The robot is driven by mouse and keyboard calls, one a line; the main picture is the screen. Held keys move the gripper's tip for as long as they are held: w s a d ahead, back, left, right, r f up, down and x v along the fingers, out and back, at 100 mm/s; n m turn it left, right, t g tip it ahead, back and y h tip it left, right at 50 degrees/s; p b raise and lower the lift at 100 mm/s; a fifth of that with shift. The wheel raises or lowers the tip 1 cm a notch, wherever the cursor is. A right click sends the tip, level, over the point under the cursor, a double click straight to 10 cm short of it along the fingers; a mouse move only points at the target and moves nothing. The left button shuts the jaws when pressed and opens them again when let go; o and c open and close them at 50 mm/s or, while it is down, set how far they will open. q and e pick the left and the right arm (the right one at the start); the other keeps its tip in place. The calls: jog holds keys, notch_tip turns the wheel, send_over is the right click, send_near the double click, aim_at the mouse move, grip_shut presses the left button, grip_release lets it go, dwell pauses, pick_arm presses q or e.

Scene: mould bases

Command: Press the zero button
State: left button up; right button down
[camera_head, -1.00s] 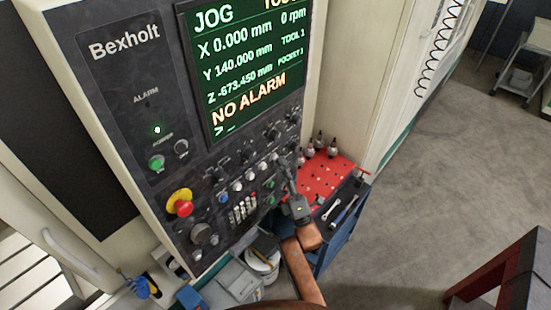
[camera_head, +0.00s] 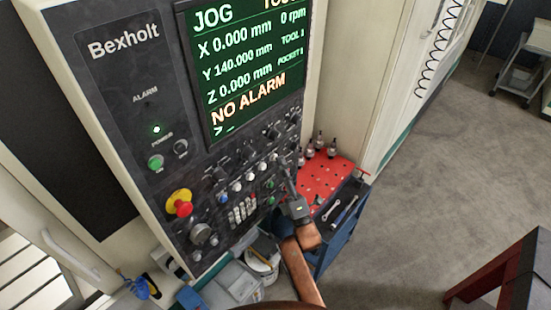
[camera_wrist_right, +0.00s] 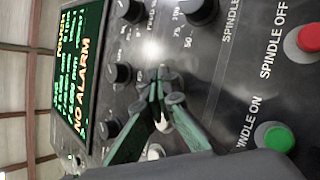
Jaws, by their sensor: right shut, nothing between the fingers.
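The dark control panel (camera_head: 160,110) carries a screen (camera_head: 245,70) reading JOG, X 0.000, Y 140.000, Z 0.000 and NO ALARM. A row of small buttons (camera_head: 236,186) runs below the knobs. I cannot read which of them is the zero button. My right gripper (camera_head: 285,166) is shut and empty, in front of the panel's right part by this row. In the right wrist view its closed fingertips (camera_wrist_right: 160,76) sit close over the panel, and a white button (camera_wrist_right: 153,151) is partly hidden behind the fingers. Contact cannot be told. My left gripper is not in view.
Around the gripper are black knobs (camera_wrist_right: 123,74), a green spindle-on button (camera_wrist_right: 274,137) and a red spindle-off button (camera_wrist_right: 309,38). A red-and-yellow emergency stop (camera_head: 181,205) is at lower left. A red-topped tool cart (camera_head: 330,172) with tool holders stands right of the panel.

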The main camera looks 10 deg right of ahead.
jog(key=shift+s+d, duration=0.4)
jog(key=shift+s, duration=0.15)
jog(key=shift+s+d+p, duration=0.35)
jog(key=shift+s+d, duration=0.45)
jog(key=shift+s, duration=0.2)
jog(key=shift+s+d+p, duration=0.35)
jog(key=shift+s+d, duration=0.4)
jog(key=shift+s, duration=0.25)
jog(key=shift+f, duration=0.1)
